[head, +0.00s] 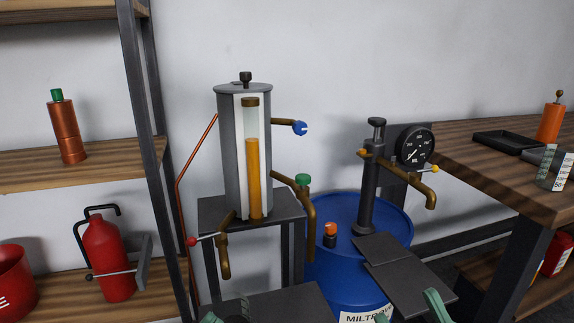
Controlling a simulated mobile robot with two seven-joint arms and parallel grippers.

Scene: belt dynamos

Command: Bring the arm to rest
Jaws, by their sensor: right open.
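My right gripper (410,312) shows at the bottom edge, right of centre, with its green fingertips apart and nothing seen between them. It is low in front of the blue drum (334,215), apart from the pump on it. Green tips of my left gripper (228,314) show at the bottom edge, left of centre; most of it is cut off, so its opening is unclear. A grey dispenser (232,150) with an amber-filled sight tube stands on a dark stand behind. A hand pump (367,195) with a round dial (415,145) and brass spout rises from the drum.
A shelf unit (132,100) at left holds a copper-coloured bottle (66,130), a red fire extinguisher (107,255) and a red bucket (14,285). A wooden bench (500,170) at right holds a black tray (505,141), an orange bottle (550,122) and a clear beaker (554,172).

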